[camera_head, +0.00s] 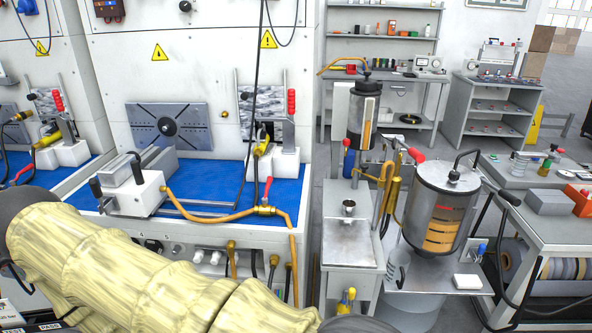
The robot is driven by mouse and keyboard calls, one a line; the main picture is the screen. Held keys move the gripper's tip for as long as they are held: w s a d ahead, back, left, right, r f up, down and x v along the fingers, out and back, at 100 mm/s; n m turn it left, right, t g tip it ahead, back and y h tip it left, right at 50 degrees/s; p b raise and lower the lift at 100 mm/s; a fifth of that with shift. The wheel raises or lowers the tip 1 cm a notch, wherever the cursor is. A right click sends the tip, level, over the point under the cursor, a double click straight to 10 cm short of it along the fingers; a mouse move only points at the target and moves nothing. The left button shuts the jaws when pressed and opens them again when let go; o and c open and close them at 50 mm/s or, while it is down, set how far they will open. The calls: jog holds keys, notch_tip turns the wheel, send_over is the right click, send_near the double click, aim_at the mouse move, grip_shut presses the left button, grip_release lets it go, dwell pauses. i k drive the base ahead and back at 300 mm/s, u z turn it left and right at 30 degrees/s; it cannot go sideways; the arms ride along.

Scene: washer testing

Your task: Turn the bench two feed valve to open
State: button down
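A brass valve (264,210) with a red lever (268,189) sits on an orange pipe at the front right of the middle bench's blue mat. The lever stands nearly upright, across the pipe's run. No readable label tells me which bench is bench two. Another red lever (24,172) shows at the left bench, tilted, beside brass fittings. My arm, in a pale yellow sleeve, crosses the lower left, in front of the benches. My gripper is not in view, so its hold and opening cannot be seen. The arm hides part of the middle bench's front panel.
A white clamp block (135,192) stands left of the valve. A thin black cable (257,95) hangs down behind it. Shelves are behind.

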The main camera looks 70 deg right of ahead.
aim_at(265, 200)
jog(key=z, duration=1.9)
jog(key=k, duration=0.8)
jog(key=z, duration=0.4)
jog(key=i, duration=1.2)
jog(key=u, duration=0.35)
